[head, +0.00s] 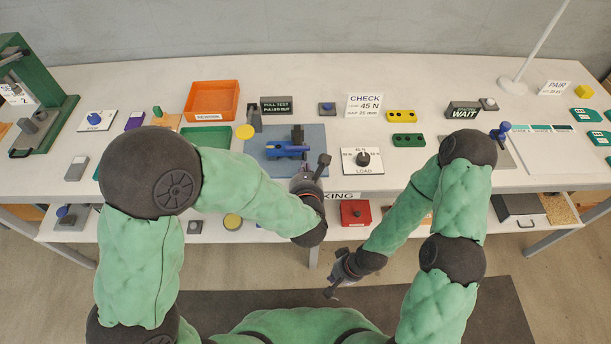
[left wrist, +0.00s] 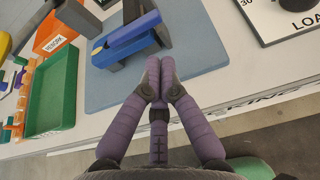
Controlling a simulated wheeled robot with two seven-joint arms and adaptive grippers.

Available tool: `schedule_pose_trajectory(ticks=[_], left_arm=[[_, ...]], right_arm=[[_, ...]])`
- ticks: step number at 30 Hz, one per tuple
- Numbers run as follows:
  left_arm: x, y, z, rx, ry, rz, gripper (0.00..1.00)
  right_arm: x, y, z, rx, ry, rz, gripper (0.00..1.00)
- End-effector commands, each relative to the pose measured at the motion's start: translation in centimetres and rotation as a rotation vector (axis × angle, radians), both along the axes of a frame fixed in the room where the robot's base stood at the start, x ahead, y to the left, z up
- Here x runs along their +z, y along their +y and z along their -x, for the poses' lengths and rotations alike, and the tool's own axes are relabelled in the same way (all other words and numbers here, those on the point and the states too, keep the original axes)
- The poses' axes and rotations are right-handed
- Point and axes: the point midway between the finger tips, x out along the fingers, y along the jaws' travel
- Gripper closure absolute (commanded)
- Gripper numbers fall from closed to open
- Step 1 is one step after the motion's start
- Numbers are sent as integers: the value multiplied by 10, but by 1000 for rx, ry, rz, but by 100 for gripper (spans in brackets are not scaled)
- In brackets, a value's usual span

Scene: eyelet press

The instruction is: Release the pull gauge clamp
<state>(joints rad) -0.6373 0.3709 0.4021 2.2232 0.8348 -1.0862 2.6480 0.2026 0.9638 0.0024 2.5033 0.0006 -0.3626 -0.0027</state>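The blue clamp lever (head: 287,149) sits with a dark block (head: 298,133) on the blue-grey base plate (head: 262,165). In the left wrist view the blue lever (left wrist: 128,38) lies just beyond my left fingertips, and the plate (left wrist: 195,55) spreads under them. My left gripper (head: 306,184) is near the plate's front right corner; its purple fingers (left wrist: 159,82) are together with nothing visible between them. I cannot tell if they touch anything. My right gripper (head: 343,266) hangs low in front of the table edge, away from the clamp; its fingers are unclear.
A load knob card (head: 362,168) lies right of the plate. A grey post (head: 254,118) and pull test sign (head: 277,104) stand behind it. An orange bin (head: 212,100), yellow disc (head: 245,132) and green tray (left wrist: 52,100) are left. A check card (head: 364,105) stands behind.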

Motion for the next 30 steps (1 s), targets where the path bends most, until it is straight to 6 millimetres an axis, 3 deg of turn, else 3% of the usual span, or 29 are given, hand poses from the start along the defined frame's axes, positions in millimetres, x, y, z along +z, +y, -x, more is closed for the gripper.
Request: schedule_pose_trajectory(ticks=[3,10,30], left_arm=[[-10,1,-18,2,1,-1,100],[-18,0,-39,0,1,-1,100],[-13,0,-43,-1,21,0,100]], right_arm=[[-6,0,0,0,0,0,100],[-10,0,0,0,0,0,100],[-2,0,0,0,0,0,100]])
